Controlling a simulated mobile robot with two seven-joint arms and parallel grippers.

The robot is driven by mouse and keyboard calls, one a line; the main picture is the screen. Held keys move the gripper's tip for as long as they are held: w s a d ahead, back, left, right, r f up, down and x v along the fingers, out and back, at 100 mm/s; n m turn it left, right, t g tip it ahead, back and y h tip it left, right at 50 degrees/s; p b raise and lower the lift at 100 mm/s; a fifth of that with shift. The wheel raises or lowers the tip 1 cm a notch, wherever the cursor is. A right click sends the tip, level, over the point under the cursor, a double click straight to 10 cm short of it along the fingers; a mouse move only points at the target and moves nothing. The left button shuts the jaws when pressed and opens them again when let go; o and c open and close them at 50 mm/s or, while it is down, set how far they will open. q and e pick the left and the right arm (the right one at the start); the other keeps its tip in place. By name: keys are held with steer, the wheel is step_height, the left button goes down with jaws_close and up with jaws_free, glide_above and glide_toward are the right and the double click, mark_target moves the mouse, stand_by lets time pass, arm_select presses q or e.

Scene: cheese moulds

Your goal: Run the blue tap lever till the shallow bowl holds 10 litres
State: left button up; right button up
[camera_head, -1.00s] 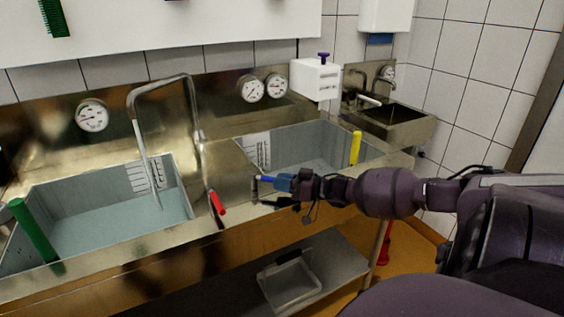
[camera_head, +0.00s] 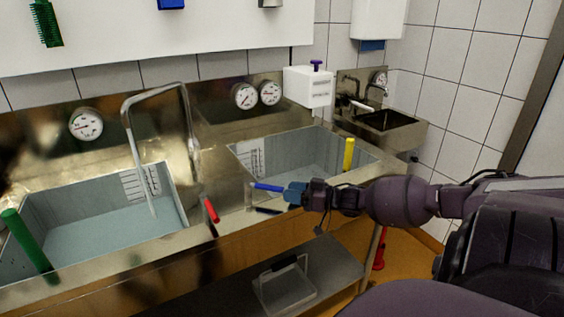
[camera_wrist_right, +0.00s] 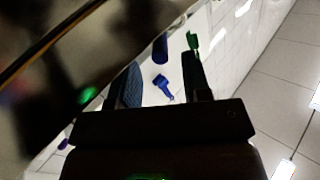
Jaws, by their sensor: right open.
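A red lever (camera_head: 211,209) stands left of the blue one. The bent spout (camera_head: 155,97) reaches over the left basin (camera_head: 172,195), and a pale stream (camera_head: 146,180) seems to fall from it. That basin looks to hold water and has a level scale (camera_head: 141,182). Which basin is the shallow bowl is unclear.
A green standpipe (camera_head: 27,241) stands in the left basin, a yellow one (camera_head: 348,155) in the right basin (camera_head: 309,148). Round gauges (camera_head: 86,124) line the backsplash. A clear bin (camera_head: 284,289) sits on the lower shelf. A small hand basin (camera_head: 392,130) is behind right.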

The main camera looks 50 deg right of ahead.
steer(key=shift+p+v, duration=0.3)
steer(key=shift+v, duration=2.55)
